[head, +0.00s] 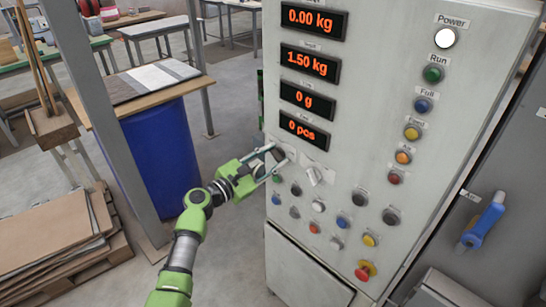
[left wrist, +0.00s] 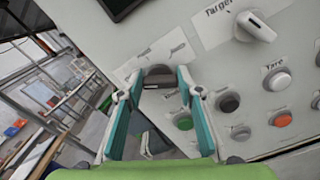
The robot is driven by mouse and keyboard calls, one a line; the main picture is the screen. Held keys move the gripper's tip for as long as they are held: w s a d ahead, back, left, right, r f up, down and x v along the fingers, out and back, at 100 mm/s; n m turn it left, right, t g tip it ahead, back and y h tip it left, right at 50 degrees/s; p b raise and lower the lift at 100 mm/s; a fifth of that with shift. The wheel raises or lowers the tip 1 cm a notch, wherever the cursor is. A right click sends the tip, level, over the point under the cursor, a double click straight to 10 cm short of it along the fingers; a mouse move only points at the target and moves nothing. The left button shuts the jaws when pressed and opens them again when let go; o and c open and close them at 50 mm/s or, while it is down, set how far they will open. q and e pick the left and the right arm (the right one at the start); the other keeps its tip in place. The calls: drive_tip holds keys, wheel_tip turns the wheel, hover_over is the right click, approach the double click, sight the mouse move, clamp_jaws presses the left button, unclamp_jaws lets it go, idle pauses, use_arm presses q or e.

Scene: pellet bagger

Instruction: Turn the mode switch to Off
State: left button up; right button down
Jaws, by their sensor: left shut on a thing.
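The mode switch (left wrist: 160,74) is a dark rotary knob on the grey control panel (head: 365,100). A white label with short marks lies behind it, its words too small to read. In the left wrist view the knob sits between the two teal fingertips of my left gripper (left wrist: 158,83), which is shut on it. In the head view my left gripper (head: 277,160) reaches the panel's left edge below the displays and mostly hides the knob. I cannot tell which position it points to. My right gripper is not in view.
The Target selector (left wrist: 255,26), with a white lever, is just right of the switch. Several push buttons sit below, with a red emergency stop (head: 365,270) at the bottom. A blue drum (head: 163,155) and a grey post (head: 100,100) stand left of my arm.

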use_arm(q)
drive_tip(key=shift+f, duration=0.1)
drive_tip(key=o, duration=1.1)
drive_tip(key=shift+a, duration=0.1)
drive_tip(key=v, duration=1.2)
